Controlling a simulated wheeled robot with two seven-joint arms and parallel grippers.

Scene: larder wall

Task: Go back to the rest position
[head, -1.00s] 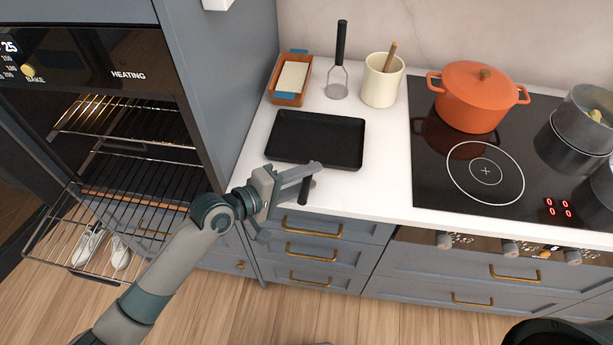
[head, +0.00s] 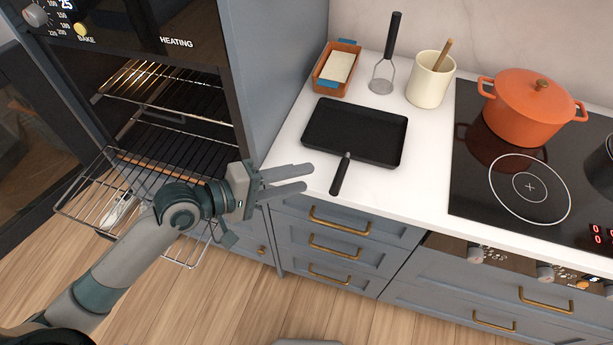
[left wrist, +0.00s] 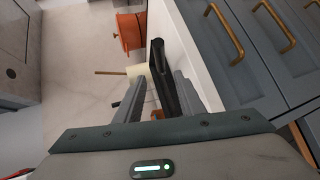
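My left gripper (head: 309,177) is in front of the counter's left end, fingers pointing right. Its two fingers are apart with nothing held between them. The black rectangular pan (head: 354,132) lies flat on the white counter, its handle (head: 341,174) pointing toward the front edge. The fingertips are a little left of the handle and apart from it. In the left wrist view the dark handle (left wrist: 158,62) shows beyond and between the open fingers. My right gripper is not in view.
The open oven (head: 175,115) has a wire rack (head: 85,205) pulled out near my left arm. An orange dish (head: 337,68), masher (head: 383,80), utensil crock (head: 430,80) and orange pot (head: 530,105) stand behind and right. Drawers (head: 340,240) are below the counter.

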